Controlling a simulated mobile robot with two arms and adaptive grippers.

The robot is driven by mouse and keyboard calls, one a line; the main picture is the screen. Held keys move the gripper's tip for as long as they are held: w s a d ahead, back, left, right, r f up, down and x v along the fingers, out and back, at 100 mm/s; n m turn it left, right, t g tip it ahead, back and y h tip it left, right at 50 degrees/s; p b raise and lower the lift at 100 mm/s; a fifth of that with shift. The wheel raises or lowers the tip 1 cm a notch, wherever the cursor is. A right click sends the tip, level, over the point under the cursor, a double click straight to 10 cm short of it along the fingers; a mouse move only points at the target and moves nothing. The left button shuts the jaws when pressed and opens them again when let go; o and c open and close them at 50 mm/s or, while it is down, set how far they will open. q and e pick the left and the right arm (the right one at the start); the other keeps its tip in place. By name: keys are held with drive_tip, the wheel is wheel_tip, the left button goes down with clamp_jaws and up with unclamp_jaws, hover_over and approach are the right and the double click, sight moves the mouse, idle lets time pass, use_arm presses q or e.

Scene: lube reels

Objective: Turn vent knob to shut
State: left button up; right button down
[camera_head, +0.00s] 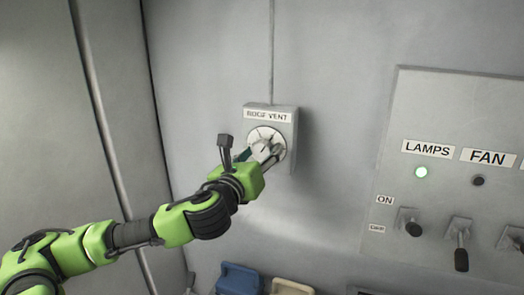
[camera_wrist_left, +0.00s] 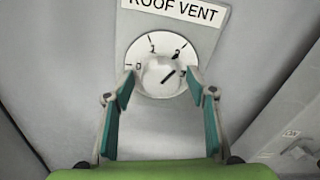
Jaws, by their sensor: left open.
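The roof vent knob (camera_wrist_left: 158,74) is a pale round knob on a white dial (camera_wrist_left: 148,47) marked with numbers from 0 at the left round to the right. The knob's dark pointer line slants up and right, toward the high-number side and away from 0. In the head view the dial (camera_head: 278,136) sits on a grey box under a ROOF VENT label (camera_head: 267,115), partly hidden by my left gripper (camera_head: 258,154). In the left wrist view my left gripper (camera_wrist_left: 160,82) is open, one teal-padded finger on each side of the knob. I cannot tell whether they touch it. My right gripper is out of view.
A switch panel (camera_head: 445,115) stands at the right, with a lit green LAMPS light (camera_head: 421,172), an unlit FAN light (camera_head: 478,181) and levers below. Blue (camera_head: 240,279) and tan (camera_head: 291,287) items show at the bottom. The wall around the vent box is clear.

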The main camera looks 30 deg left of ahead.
use_arm(q)
drive_tip(key=shift+s+d+r, duration=0.15)
drive_tip(key=shift+s, duration=0.1)
drive_tip(key=c, duration=1.1)
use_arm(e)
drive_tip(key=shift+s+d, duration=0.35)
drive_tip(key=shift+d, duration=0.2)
